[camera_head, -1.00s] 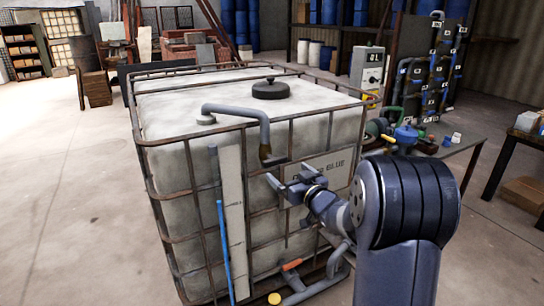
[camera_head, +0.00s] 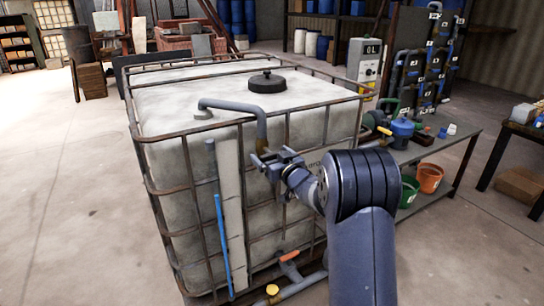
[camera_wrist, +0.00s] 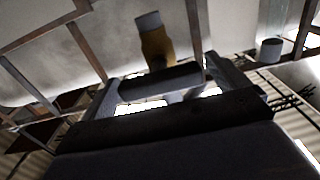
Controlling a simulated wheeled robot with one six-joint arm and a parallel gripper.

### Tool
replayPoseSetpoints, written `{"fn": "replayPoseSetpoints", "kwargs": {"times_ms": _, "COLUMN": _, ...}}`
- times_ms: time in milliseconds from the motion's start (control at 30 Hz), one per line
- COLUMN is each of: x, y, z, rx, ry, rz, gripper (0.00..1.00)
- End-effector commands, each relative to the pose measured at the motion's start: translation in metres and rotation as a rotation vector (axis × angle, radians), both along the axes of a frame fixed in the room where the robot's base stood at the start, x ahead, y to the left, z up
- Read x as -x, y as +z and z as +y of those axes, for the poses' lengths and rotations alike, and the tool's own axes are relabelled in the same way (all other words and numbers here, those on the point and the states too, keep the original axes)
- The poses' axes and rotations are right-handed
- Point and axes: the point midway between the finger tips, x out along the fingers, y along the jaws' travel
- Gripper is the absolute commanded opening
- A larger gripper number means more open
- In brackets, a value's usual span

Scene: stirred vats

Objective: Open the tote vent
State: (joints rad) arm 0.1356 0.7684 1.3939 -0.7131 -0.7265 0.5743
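The tote (camera_head: 190,95) is a large white tank in a rusty cage. A black round lid (camera_head: 267,83) sits on its top. A grey vent pipe (camera_head: 235,106) runs from the top over the front edge and bends down to a brownish end (camera_head: 261,144). In the wrist view the yellow-brown pipe end (camera_wrist: 157,44) is ahead, beyond the fingers. The label on the tote front is partly hidden by my arm.
A blue sight tube (camera_head: 223,245) runs down the tote front. An orange-handled valve (camera_head: 289,256) and a yellow cap (camera_head: 272,289) are low down. A bench (camera_head: 440,152) with a blue pump (camera_head: 402,128) and buckets (camera_head: 429,177) stands right. Floor at left is clear.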

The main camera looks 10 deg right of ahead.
Motion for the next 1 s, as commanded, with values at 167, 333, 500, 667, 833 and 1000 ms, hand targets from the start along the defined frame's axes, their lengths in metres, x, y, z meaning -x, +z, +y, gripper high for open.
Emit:
{"fn": "replayPoseSetpoints", "kwargs": {"times_ms": 167, "x": 0.0002, "y": 0.0, "z": -0.0001, "rx": 0.0, "ry": 0.0, "rz": 0.0, "gripper": 0.79}}
{"fn": "replayPoseSetpoints", "kwargs": {"times_ms": 333, "x": 0.0002, "y": 0.0, "z": -0.0001, "rx": 0.0, "ry": 0.0, "rz": 0.0, "gripper": 0.65}}
{"fn": "replayPoseSetpoints", "kwargs": {"times_ms": 500, "x": 0.0003, "y": 0.0, "z": -0.0001, "rx": 0.0, "ry": 0.0, "rz": 0.0, "gripper": 0.54}}
{"fn": "replayPoseSetpoints", "kwargs": {"times_ms": 667, "x": 0.0003, "y": -0.0007, "z": 0.0, "rx": 0.01, "ry": 0.0, "rz": -0.003, "gripper": 0.54}}
{"fn": "replayPoseSetpoints", "kwargs": {"times_ms": 833, "x": 0.0002, "y": -0.0028, "z": 0.0, "rx": 0.057, "ry": 0.0, "rz": -0.019, "gripper": 0.54}}
{"fn": "replayPoseSetpoints", "kwargs": {"times_ms": 1000, "x": 0.0004, "y": -0.0042, "z": 0.0003, "rx": 0.154, "ry": 0.0, "rz": -0.052, "gripper": 0.54}}
